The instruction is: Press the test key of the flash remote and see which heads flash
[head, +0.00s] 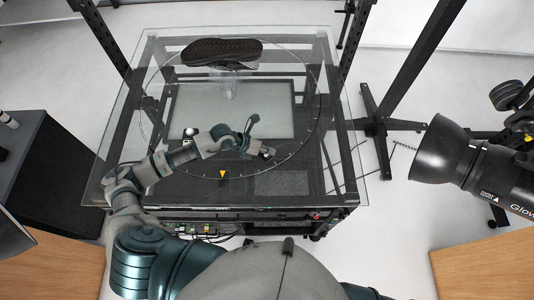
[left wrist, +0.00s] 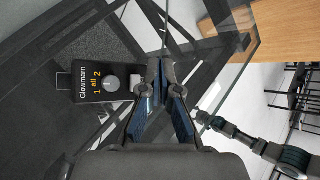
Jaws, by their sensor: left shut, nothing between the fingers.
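The flash remote (left wrist: 102,82) is a small black box marked "Glowmarn", with "1 all 2" in yellow and a round grey knob; it shows in the left wrist view, left of my fingers. A black flash head (head: 452,152) stands at the right in the head view, with no flash seen. Part of my other arm shows in the left wrist view; its gripper is unclear.
The glass turntable (head: 345,150) has a dark shoe (head: 222,52) at its far side and a yellow marker (head: 222,174) near the front. A grey textured pad (head: 283,182) lies at front right. A dark cabinet (head: 55,165) stands at left, a stand (head: 382,125) at right.

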